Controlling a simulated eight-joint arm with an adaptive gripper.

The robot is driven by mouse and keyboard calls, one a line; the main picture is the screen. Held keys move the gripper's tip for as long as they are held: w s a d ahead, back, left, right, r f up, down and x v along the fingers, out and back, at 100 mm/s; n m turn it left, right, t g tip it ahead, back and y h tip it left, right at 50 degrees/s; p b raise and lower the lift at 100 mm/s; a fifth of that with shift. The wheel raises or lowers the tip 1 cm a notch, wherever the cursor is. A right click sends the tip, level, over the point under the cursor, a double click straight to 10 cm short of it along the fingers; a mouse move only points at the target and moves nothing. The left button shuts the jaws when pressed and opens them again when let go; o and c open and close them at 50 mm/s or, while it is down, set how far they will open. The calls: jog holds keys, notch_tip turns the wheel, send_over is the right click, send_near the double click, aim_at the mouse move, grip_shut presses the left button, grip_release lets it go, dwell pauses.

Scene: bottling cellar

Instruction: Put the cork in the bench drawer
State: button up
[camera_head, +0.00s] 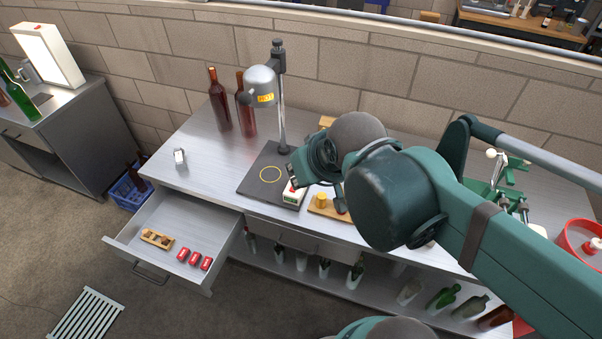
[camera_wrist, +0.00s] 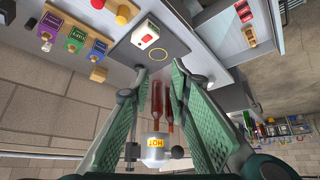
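The bench drawer (camera_head: 180,225) is pulled open at the front left of the metal bench. A wooden block with several small pieces (camera_head: 157,239) and red boxes (camera_head: 194,258) lie in it. I cannot make out a loose cork for certain; a small tan piece (camera_wrist: 98,74) beside the labelled boxes in the wrist view is too small to tell. My gripper (camera_wrist: 164,70) is open, with nothing between its fingers, above the bench. In the head view my arm hides part of the bench.
A lamp marked HOT (camera_head: 262,86) stands behind a dark mat (camera_head: 262,185) with a yellow ring. Two dark bottles (camera_head: 220,100) stand at the back. A white box with a red button (camera_head: 293,194) sits on the mat's edge. The bench's left part is mostly clear.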

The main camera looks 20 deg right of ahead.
jog(key=shift+s+a, duration=0.2)
jog(key=shift+a, duration=0.05)
jog(key=o, duration=0.4)
jog(key=shift+c, duration=0.2)
jog(key=shift+d, duration=0.1)
